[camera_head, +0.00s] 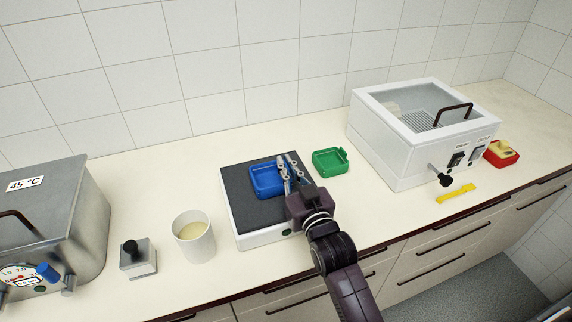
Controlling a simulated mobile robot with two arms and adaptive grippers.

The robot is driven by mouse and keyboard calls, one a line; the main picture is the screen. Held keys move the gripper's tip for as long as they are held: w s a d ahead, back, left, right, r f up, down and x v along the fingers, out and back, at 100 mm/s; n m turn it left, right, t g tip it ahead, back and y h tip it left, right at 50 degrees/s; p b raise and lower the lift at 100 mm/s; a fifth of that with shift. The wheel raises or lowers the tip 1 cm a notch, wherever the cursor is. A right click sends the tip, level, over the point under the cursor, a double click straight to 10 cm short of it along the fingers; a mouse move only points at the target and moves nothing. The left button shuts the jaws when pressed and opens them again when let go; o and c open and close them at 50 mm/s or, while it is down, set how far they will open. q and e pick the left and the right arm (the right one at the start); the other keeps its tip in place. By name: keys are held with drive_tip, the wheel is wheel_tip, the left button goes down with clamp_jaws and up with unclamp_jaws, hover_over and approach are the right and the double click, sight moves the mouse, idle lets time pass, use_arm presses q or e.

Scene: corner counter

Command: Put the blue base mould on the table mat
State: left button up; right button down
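The blue base mould (264,192) is an open, shallow tray. It is over the dark top (247,217) of a white box-shaped unit (262,237) in the middle of the counter. Whether it rests on that top or is slightly raised is not clear. My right gripper (288,163) reaches in from the front right, with its fingers at the mould's right wall. The fingers are close together and overlap the wall, so I cannot tell whether they are shut on it. I see no separate table mat apart from the dark top. My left gripper is out of view.
A green mould (329,163) lies just right of the unit. A white lidded device (393,156), a yellow tool (456,193) and a red mould (501,155) are further right. A cup (194,238), small metal block (138,260) and steel bath (75,215) stand left.

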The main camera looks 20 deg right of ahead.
drive_tip(key=c, duration=2.2)
unclamp_jaws()
drive_tip(key=shift+o, duration=0.2)
drive_tip(key=shift+r, duration=0.1)
drive_tip(key=shift+s, duration=0.3)
drive_tip(key=s+b, duration=0.2)
drive_tip(key=s, duration=0.8)
drive_tip(key=shift+s+d, duration=0.1)
drive_tip(key=shift+d, duration=0.05)
drive_tip(key=shift+s, duration=0.65)
